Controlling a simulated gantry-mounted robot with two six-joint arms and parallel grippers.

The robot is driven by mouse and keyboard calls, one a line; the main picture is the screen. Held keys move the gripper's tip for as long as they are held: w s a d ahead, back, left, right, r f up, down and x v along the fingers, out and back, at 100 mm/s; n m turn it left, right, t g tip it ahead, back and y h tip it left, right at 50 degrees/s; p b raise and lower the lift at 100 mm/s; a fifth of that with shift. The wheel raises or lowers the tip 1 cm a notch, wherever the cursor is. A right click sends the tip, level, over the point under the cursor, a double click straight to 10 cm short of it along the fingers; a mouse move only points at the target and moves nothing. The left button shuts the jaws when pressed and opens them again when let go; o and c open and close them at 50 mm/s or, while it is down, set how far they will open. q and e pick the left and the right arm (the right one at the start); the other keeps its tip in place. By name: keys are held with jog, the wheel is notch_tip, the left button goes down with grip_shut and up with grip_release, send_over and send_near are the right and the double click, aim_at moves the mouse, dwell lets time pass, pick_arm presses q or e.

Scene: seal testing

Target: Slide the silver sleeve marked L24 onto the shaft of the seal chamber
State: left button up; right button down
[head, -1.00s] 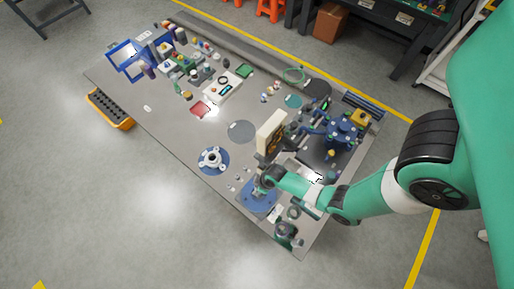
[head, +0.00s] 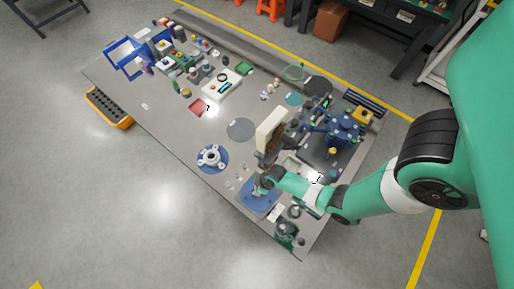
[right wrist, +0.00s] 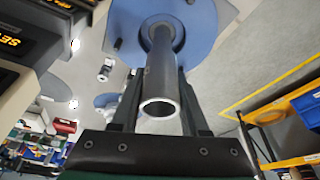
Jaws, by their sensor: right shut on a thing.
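My right gripper (head: 262,188) is low over a blue plate (head: 258,198) near the table's front edge in the head view. In the right wrist view the gripper (right wrist: 158,95) is shut on a grey-silver tube (right wrist: 160,75), with a finger on each side. The tube's bright open end faces the camera. Its far end meets a round collar on the blue plate (right wrist: 205,18); I cannot tell whether it touches or only lines up. No L24 mark is readable. A silver flanged part (head: 211,157) sits on a blue disc to the left. My left gripper is not in view.
A cream-faced upright box (head: 271,130) stands close behind the gripper. A blue machine (head: 342,130) stands to the right. A small dark green device (head: 286,232) is at the near corner.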

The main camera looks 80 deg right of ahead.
jog(key=shift+f+b, duration=0.45)
jog(key=shift+f, duration=0.2)
jog(key=shift+f+b, duration=1.05)
jog(key=shift+f, duration=0.05)
jog(key=shift+f, duration=0.1)
jog(key=shift+f+b, duration=0.65)
jog(key=shift+f+b, duration=0.6)
jog(key=shift+f, duration=0.05)
jog(key=shift+c, duration=1.7)
grip_release()
jog(key=shift+r, duration=0.2)
